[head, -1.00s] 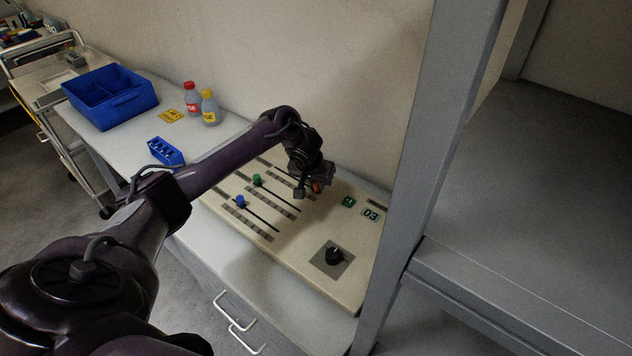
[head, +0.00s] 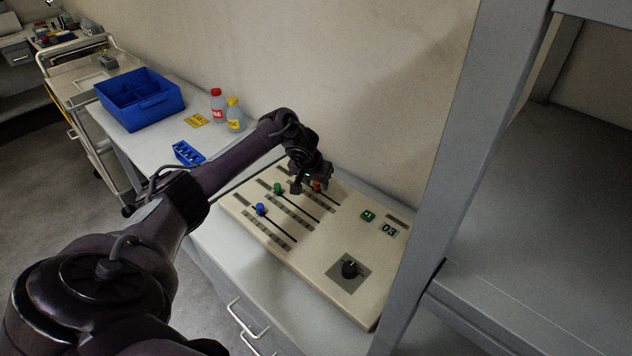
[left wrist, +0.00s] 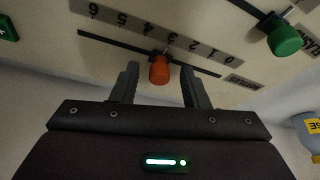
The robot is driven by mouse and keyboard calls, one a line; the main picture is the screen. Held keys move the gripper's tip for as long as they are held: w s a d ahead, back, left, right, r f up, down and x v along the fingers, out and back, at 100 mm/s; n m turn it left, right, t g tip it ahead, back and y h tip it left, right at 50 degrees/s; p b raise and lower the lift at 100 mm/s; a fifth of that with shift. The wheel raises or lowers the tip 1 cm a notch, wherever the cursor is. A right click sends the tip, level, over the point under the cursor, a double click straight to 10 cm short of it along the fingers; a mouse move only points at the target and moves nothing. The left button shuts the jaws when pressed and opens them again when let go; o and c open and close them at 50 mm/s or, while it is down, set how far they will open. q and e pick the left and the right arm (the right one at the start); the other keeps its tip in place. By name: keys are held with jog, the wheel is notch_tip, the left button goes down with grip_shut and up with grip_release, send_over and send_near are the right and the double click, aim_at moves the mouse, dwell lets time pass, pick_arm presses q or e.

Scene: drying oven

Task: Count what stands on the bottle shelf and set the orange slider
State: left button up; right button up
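The orange slider (head: 317,186) sits in its slot on the beige control panel (head: 318,267), partly hidden by my left gripper (head: 310,186) in the head view. In the left wrist view the orange slider knob (left wrist: 159,70) stands between the two fingers of my left gripper (left wrist: 160,82), with a gap on each side. Its stem is near the upside-down 3 of a 0 to 6 scale. A grey shelf (head: 545,230) at the right is bare where it shows; I cannot tell whether it is the bottle shelf. My right gripper is out of view.
A red-capped bottle (head: 217,106) and a yellow-capped bottle (head: 235,115) stand on the bench behind a blue rack (head: 188,152). Green (head: 277,188) and blue (head: 260,209) sliders, a black dial (head: 350,269) and a "03" display (head: 389,229) are on the panel. A grey post (head: 455,150) rises at right.

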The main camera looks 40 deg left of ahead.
pick_arm(q)
jog(key=v, duration=0.7)
jog(key=shift+s+r, duration=0.2)
jog(key=shift+r, duration=0.15)
